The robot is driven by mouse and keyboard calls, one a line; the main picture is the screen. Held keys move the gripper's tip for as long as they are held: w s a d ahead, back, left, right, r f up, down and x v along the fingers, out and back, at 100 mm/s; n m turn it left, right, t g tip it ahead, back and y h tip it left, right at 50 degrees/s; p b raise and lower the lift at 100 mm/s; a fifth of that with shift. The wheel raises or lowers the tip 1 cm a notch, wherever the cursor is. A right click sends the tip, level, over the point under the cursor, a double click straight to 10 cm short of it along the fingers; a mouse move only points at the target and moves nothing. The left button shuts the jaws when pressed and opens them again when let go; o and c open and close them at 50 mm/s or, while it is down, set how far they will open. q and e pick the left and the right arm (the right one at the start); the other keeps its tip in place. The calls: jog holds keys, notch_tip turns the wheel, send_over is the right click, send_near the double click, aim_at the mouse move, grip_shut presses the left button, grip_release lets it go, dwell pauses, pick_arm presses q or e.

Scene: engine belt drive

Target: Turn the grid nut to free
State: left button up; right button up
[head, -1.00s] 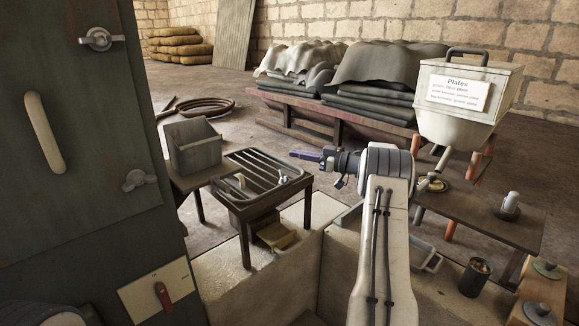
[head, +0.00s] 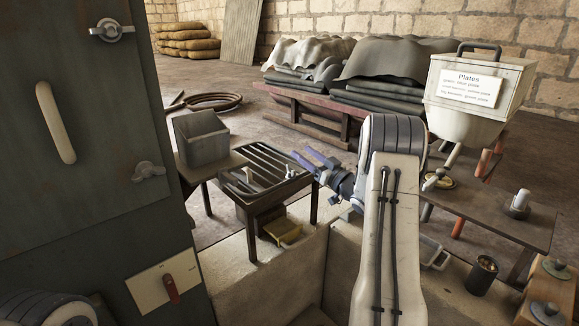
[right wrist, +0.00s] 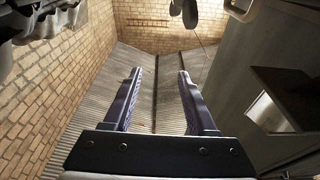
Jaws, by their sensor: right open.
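A slatted metal grid (head: 262,157) lies on a small dark table in the middle of the head view. Two pale wing-shaped nuts stand on it: one nut (head: 249,175) at its front left and another nut (head: 291,171) at its right edge. I cannot tell which is the grid nut. My right gripper (head: 310,156) is open and empty, just right of the grid and apart from both nuts. In the right wrist view its two fingers (right wrist: 160,75) stand apart with nothing between them; neither grid nor nuts show there. My left gripper is not in view.
A grey cabinet (head: 90,130) with a handle, latches and a red lever fills the left side. A grey bin (head: 201,138) stands left of the grid. A white box labelled Plates (head: 474,95) stands at right. A yellow object (head: 283,232) lies below the grid table.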

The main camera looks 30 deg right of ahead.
aim_at(290, 171)
jog(key=s+a+f+m+g+h, duration=0.2)
jog(key=s+a+f+m+h, duration=0.15)
jog(key=f+h, duration=0.3)
jog(key=shift+n+y, duration=0.35)
jog(key=w, duration=0.3)
jog(key=w+d+p, duration=0.1)
jog(key=w, duration=0.3)
jog(key=w+p, duration=0.1)
jog(key=w, duration=0.2)
jog(key=shift+w+d+f, duration=0.15)
jog(key=shift+w+f, duration=0.15)
jog(key=shift+f, duration=0.05)
grip_shut()
